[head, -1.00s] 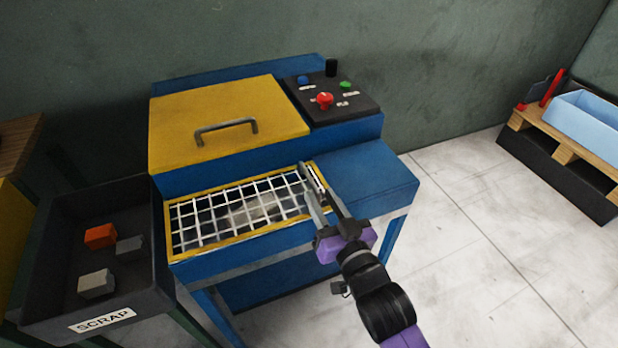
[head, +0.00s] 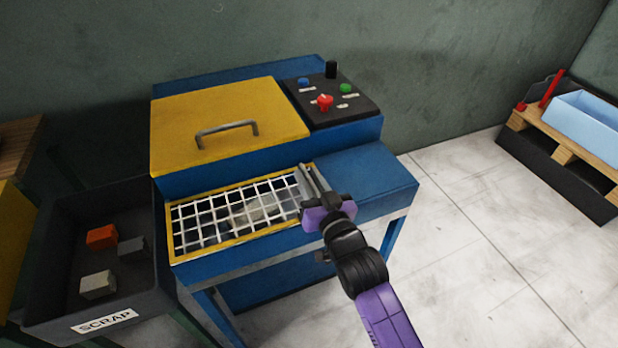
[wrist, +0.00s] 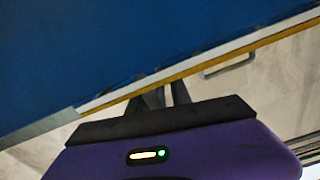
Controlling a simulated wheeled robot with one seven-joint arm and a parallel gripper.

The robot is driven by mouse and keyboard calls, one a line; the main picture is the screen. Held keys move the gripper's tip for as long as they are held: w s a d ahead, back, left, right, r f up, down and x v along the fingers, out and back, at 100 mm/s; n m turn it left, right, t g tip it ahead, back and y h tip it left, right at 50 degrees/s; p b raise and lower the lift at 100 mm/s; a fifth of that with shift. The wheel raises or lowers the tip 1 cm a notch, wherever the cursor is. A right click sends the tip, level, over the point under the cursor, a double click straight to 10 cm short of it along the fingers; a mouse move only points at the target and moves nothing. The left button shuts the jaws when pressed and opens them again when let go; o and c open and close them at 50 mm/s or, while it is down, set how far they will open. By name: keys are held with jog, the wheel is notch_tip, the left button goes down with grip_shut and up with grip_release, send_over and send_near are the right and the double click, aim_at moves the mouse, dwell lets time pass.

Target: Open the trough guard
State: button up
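The trough guard (head: 232,216) is a white wire grid in a yellow frame. It lies closed and flat over the front trough of the blue press, with grey-white pieces visible beneath. My gripper (head: 309,172) is at the guard's right end, over or against the frame there. In the head view its two fingers run parallel with a gap. The wrist view also shows my gripper (wrist: 166,92) with its fingers apart, pointing at a white and yellow edge beside a blue surface. Whether the fingertips touch the guard is hidden.
The press's yellow lid (head: 225,115) with its grey handle is behind the guard. A control panel (head: 330,98) with a red knob is at back right. A black scrap bin (head: 60,295) stands on the left. A pallet (head: 565,150) is far right; the floor between is clear.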

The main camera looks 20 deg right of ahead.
grip_shut()
jog(key=shift+a, duration=0.15)
dwell(1.0)
